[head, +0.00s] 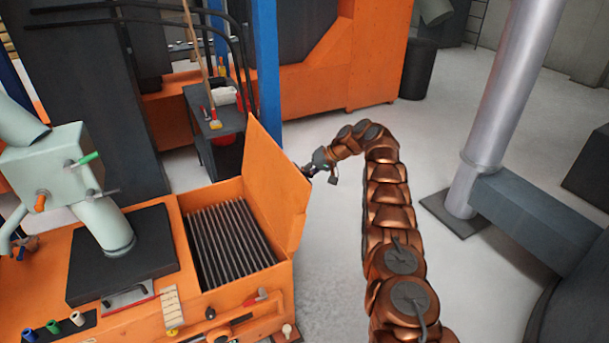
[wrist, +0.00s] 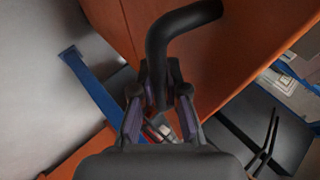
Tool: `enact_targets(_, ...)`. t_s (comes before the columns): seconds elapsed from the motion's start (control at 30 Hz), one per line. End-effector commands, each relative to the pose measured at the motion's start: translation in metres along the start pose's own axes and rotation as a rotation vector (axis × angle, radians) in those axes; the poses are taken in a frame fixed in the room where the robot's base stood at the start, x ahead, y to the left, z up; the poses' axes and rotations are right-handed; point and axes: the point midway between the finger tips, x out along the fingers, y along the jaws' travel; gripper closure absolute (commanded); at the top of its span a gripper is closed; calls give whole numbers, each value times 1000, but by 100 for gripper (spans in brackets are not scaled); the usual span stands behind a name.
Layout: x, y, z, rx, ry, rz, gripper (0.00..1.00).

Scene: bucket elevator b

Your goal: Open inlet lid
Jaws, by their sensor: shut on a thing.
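The orange inlet lid (head: 272,185) stands raised, close to upright, at the right side of the inlet box (head: 225,187). The box is open at the top and shows a row of dark bars (head: 232,245). My gripper (head: 312,170) is at the lid's outer face, on its right side. In the wrist view my gripper (wrist: 159,78) is shut on a black bent handle (wrist: 177,33) in front of the orange lid panel (wrist: 250,35). In the head view the handle is too small or hidden to make out.
A pale green machine (head: 70,165) stands left of the inlet. Hand tools (head: 235,322) lie on the orange front ledge. A dark cart (head: 212,125) and a blue post (head: 267,70) are behind the lid. A grey pipe (head: 505,90) stands at right. Floor between is clear.

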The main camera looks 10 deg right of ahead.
Motion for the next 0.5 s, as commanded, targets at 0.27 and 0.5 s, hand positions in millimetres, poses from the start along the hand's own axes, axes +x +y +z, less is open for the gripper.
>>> enact_targets(0.27,-1,-4,-4,-6,12,-1,100)
enact_targets(0.5,-2,-2,-4,-4,11,0,66)
